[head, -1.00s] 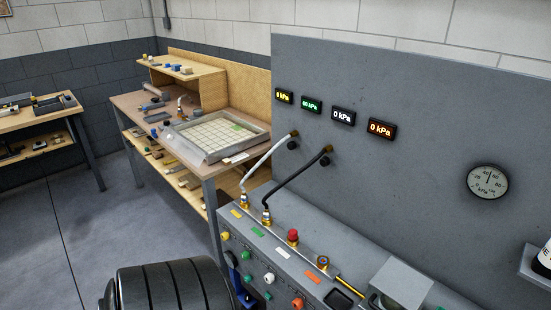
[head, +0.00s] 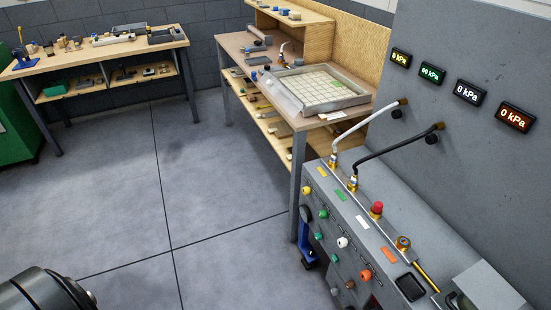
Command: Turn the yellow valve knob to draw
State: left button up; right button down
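The yellow valve knob (head: 307,190) is at the far left end of the upper row of coloured knobs on the front of the grey console (head: 390,205). Its exact setting is too small to tell. A yellow label (head: 322,171) lies on the console top above it. The yellow display (head: 400,57) on the grey panel appears to read 0 kPa. Neither gripper shows in the head view. A dark rounded part of mine is at the bottom left, well apart from the knob.
Green (head: 323,214), white (head: 342,242) and orange (head: 365,275) knobs follow along the console front. A blue item (head: 304,242) stands by the console's left end. A wooden bench (head: 222,60) holds a gridded tray (head: 283,96) behind. The floor (head: 210,200) left of the console is clear.

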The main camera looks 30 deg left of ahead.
aim_at(305, 191)
jog(key=u, duration=0.6)
jog(key=i+j+z, duration=0.1)
jog(key=z, duration=0.7)
jog(key=i+j+z, duration=0.1)
jog(key=j+z, duration=0.35)
jog(key=j, duration=0.4)
jog(key=j+z, duration=0.5)
jog(key=j, duration=0.3)
